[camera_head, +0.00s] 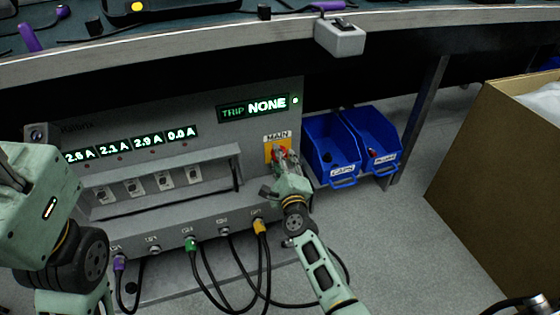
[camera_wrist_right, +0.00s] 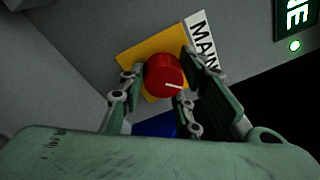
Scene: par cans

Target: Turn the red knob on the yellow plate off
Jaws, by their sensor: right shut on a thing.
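The red knob (camera_wrist_right: 165,75) sits on the yellow plate (camera_wrist_right: 133,51), beside the label MAIN. A white pointer line on the knob's face points right and slightly down in the right wrist view. My right gripper (camera_wrist_right: 160,82) is shut on the knob, with its fingers on either side. In the head view my right gripper (camera_head: 283,160) covers most of the knob, and the yellow plate (camera_head: 269,151) shows behind it. My left arm shows at the left edge of the head view, but the left fingers are not in view.
The grey panel (camera_head: 255,190) has lit readouts, including TRIP NONE (camera_head: 253,108), a row of switches and plugged cables below. Two blue bins (camera_head: 335,165) stand just right of the plate. A cardboard box (camera_head: 490,150) is at the right. A worktop edge (camera_head: 200,50) overhangs the panel.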

